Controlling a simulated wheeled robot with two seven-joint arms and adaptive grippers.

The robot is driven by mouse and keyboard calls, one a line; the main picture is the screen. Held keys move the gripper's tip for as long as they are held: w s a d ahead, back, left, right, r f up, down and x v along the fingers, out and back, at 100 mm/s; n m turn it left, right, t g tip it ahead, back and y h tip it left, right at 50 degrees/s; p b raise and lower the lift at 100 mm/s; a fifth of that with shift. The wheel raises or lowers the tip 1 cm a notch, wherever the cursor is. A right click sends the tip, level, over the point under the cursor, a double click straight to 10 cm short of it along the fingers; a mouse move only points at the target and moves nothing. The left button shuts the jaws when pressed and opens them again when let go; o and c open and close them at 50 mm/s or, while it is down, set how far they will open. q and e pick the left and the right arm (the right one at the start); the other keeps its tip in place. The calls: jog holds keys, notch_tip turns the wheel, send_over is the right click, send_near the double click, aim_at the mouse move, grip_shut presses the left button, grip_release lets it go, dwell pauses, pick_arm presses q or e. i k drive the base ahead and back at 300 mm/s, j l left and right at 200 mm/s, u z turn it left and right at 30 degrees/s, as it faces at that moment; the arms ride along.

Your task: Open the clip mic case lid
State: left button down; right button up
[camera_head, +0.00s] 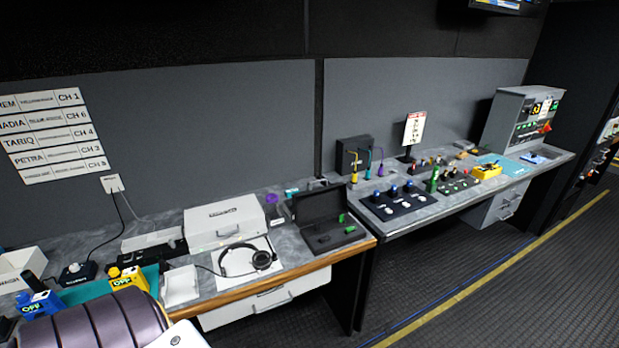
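A black case (334,236) sits near the front right corner of the near desk. Its lid (318,204) stands raised at the back, so the case is open. Small green items lie at its right side. A white closed case (223,222) with a label on its lid sits to its left, further back. I cannot read the labels well enough to tell which one is the clip mic case. Neither of my grippers is in view.
A black headset (247,260) lies in front of the white case. A white pad (180,285) lies to its left. A second desk with a button panel (397,201) continues to the right. The floor (470,260) before it is clear.

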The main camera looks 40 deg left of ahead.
aim_at(320, 204)
jog(key=i+u, duration=0.25)
jog(key=i, duration=0.25)
jog(key=i+l+u, duration=0.25)
jog(key=i, duration=0.25)
jog(key=j, duration=0.1)
